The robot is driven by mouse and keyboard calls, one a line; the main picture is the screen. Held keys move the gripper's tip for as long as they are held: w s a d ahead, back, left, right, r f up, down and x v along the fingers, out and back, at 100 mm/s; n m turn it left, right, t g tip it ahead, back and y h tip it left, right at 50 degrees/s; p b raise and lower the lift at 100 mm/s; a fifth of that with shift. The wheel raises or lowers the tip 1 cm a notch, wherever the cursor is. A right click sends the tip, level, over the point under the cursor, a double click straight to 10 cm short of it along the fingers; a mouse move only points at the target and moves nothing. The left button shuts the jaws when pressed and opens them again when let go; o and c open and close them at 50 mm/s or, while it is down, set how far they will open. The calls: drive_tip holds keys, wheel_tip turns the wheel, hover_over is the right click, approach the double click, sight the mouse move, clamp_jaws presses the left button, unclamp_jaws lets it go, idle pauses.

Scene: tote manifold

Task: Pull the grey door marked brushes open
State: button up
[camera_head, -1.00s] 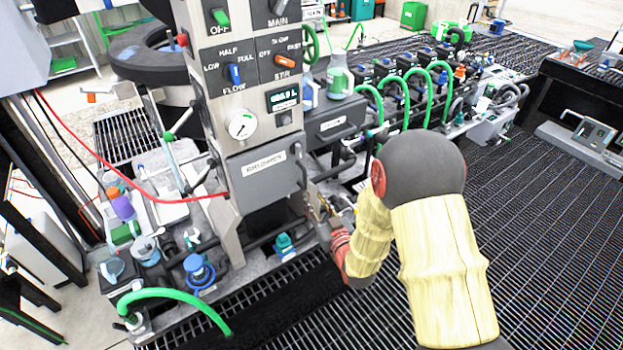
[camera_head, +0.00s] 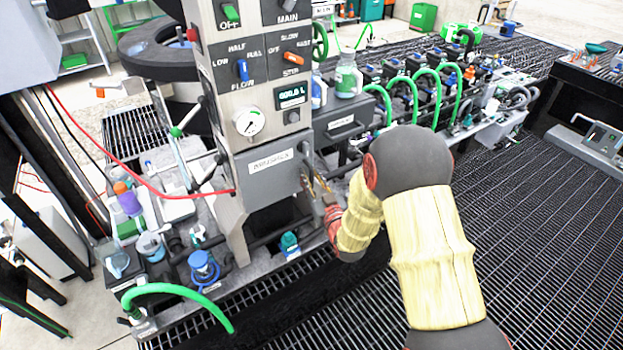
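The grey door (camera_head: 271,178) marked "BRUSHES" sits low on the front of the grey control column. It looks shut, with its white label (camera_head: 270,162) facing me. A handle (camera_head: 306,165) stands at the door's right edge. My gripper (camera_head: 318,184) is just right of the door, close to the handle, at the end of my arm with the yellow sleeve. Its fingers look small and partly overlap the handle area. I cannot tell whether they touch the handle or how far apart they are.
Above the door are a gauge (camera_head: 249,122), a display (camera_head: 291,97) and switches. A grey drawer (camera_head: 340,125) is to the right, with green hoses (camera_head: 408,92) beyond. A red cable (camera_head: 140,180) runs to the column's left side. Dark grating floor (camera_head: 520,230) lies open at right.

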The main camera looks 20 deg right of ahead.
drive_tip(key=shift+c, duration=0.4)
clamp_jaws()
idle(0.4)
